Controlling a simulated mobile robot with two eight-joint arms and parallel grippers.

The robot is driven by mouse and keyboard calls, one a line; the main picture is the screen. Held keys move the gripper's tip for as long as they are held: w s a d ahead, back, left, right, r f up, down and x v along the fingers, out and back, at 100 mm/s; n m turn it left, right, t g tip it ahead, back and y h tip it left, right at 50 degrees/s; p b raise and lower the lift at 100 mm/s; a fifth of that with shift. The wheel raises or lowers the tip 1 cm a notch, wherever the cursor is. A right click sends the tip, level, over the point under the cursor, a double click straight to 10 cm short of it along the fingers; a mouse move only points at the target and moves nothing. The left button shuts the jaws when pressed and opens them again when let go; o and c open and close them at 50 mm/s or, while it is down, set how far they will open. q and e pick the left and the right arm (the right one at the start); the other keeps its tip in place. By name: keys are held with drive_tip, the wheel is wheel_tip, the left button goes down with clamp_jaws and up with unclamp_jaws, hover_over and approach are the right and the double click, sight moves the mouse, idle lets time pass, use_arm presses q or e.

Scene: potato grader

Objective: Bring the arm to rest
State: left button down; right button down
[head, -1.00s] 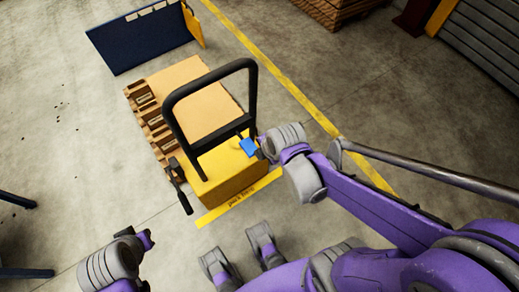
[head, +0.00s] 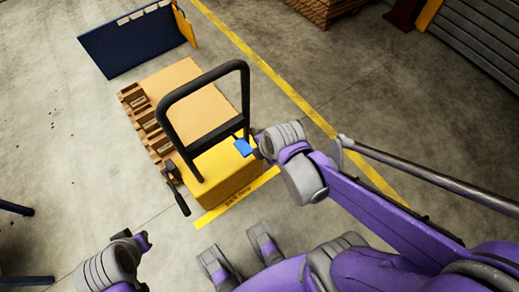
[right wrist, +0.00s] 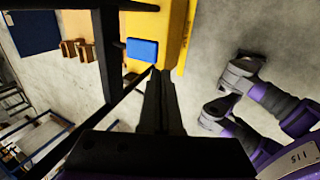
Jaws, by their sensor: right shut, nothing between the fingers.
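My right arm reaches in from the right in the head view. Its gripper (head: 257,140) is beside a small blue pad on the yellow pallet truck (head: 213,176). In the right wrist view the dark fingers (right wrist: 158,75) are shut and empty. Their tips point at the blue pad (right wrist: 142,50), just beyond them; whether they touch it I cannot tell. My left gripper (head: 143,241) is low at the left of the head view, over bare floor; its fingers are too small to judge.
The truck's black loop handle (head: 202,90) stands close to my right gripper. A wooden pallet (head: 140,118) with a tan board (head: 180,92) lies behind. A dark blue panel (head: 135,43) stands at the back.

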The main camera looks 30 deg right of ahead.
idle(0.3)
drive_tip(key=s+a+r+m+p, duration=0.1)
drive_tip(key=s+r+m+p, duration=0.1)
drive_tip(key=r+m+p, duration=0.3)
drive_tip(key=s+a+r+m+p, duration=0.1)
drive_tip(key=r+m+p, duration=0.4)
drive_tip(key=r+m, duration=0.5)
drive_tip(key=s+m, duration=0.1)
drive_tip(key=m, duration=0.2)
drive_tip(key=shift+a+r+m+t, duration=0.15)
drive_tip(key=shift+a+m+t, duration=0.1)
drive_tip(key=shift+m+t, duration=0.15)
